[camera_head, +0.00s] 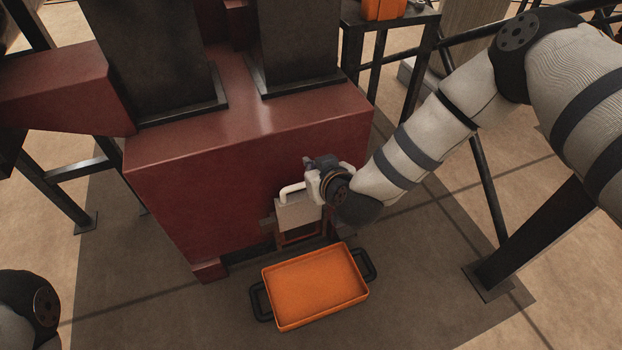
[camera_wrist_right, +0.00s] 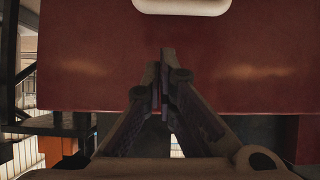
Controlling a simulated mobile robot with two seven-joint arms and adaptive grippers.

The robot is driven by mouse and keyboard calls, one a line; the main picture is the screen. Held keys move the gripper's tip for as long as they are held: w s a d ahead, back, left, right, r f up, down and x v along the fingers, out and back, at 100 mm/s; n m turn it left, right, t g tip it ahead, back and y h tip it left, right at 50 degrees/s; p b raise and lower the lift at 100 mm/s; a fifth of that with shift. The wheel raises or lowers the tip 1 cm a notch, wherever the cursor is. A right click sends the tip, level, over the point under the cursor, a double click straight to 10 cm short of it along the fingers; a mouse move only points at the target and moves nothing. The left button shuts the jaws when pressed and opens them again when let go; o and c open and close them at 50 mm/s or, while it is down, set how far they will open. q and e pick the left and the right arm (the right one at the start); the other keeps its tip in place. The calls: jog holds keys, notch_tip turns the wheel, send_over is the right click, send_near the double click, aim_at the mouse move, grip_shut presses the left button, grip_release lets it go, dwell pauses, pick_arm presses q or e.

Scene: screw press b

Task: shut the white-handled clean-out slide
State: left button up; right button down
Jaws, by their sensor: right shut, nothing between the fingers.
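The clean-out slide is a grey plate (camera_head: 297,214) on the front of the red press housing, with a white handle (camera_head: 289,190) at its top. Below the plate a framed opening (camera_head: 300,237) shows. My right gripper (camera_head: 313,182) is at the right end of the handle and hides part of it. In the right wrist view the fingers (camera_wrist_right: 164,75) are shut and empty. The white handle (camera_wrist_right: 182,6) lies beyond the fingertips at the top edge, apart from them in the picture. My left gripper is out of view; only a piece of that arm shows at lower left.
An orange tray (camera_head: 315,289) with black handles stands on the floor below the slide. The red housing (camera_head: 200,185) fills the middle. A black post (camera_head: 530,235) stands at right, and a small table with an orange object (camera_head: 383,9) is behind. Floor is free in front.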

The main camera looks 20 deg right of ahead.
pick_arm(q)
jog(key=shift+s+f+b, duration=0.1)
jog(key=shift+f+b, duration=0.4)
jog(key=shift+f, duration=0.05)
pick_arm(e)
jog(key=shift+w+f, duration=0.2)
jog(key=shift+f, duration=0.75)
jog(key=shift+w+f, duration=0.15)
jog(key=shift+f, duration=0.8)
pick_arm(q)
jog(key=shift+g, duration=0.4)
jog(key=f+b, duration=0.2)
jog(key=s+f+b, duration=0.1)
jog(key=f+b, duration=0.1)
jog(key=b, duration=0.1)
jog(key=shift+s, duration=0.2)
pick_arm(e)
send_over(301, 208)
jog(key=s+d, duration=0.2)
jog(key=s, duration=0.1)
notch_tip(301, 208, down, 11)
jog(key=shift+r, duration=0.2)
jog(key=shift+s+r, duration=0.1)
